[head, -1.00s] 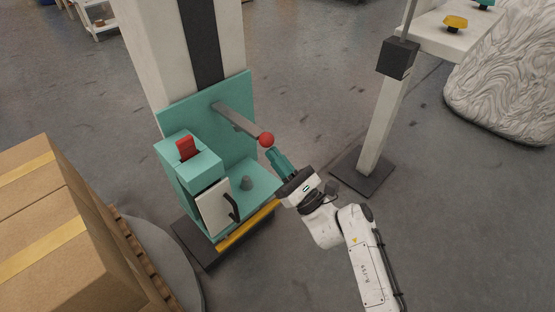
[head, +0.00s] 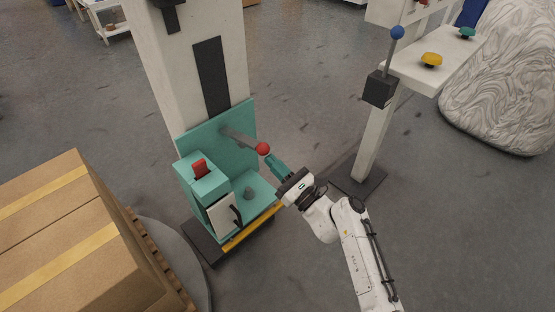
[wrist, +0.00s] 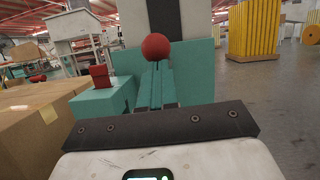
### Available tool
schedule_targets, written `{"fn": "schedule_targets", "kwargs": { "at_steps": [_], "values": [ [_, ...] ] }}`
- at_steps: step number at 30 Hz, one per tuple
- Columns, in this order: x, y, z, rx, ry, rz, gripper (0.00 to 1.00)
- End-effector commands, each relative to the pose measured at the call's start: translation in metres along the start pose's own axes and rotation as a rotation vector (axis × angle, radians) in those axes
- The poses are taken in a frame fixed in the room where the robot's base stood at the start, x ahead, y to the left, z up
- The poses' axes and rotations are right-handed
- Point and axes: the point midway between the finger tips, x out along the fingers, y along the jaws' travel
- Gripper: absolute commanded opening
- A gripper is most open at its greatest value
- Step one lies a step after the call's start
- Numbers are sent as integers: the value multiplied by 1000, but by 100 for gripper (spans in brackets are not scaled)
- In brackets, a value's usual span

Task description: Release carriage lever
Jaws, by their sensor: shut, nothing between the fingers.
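The carriage lever is a grey bar (head: 240,138) with a red ball knob (head: 263,149), sticking out from the teal carriage (head: 192,139) on the white column. In the wrist view the red ball (wrist: 156,46) stands just beyond the fingertips. My gripper (head: 271,159) has its teal fingers shut and empty, pointing at the knob from the lower right. The closed fingers (wrist: 156,84) also show in the wrist view, with the ball over their tips. I cannot tell whether they touch the ball.
The carriage has a red rocker (head: 200,168), a white door (head: 222,214) with a black handle and a yellow bar (head: 252,228) below. Cardboard boxes (head: 75,235) stand left. A post (head: 376,135) at right carries a blue-knobbed lever (head: 397,33). A wrapped load (head: 500,95) stands behind it.

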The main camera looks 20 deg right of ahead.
Motion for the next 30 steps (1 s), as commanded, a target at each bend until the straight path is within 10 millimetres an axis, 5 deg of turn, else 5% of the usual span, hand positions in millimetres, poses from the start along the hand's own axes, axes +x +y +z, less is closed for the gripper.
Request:
{"fn": "schedule_targets", "kwargs": {
  "at_steps": [1,30],
  "values": [
    [8,-1,16,1,19,2,0],
    [69,-7,84,10,293,10,0]
  ]
}}
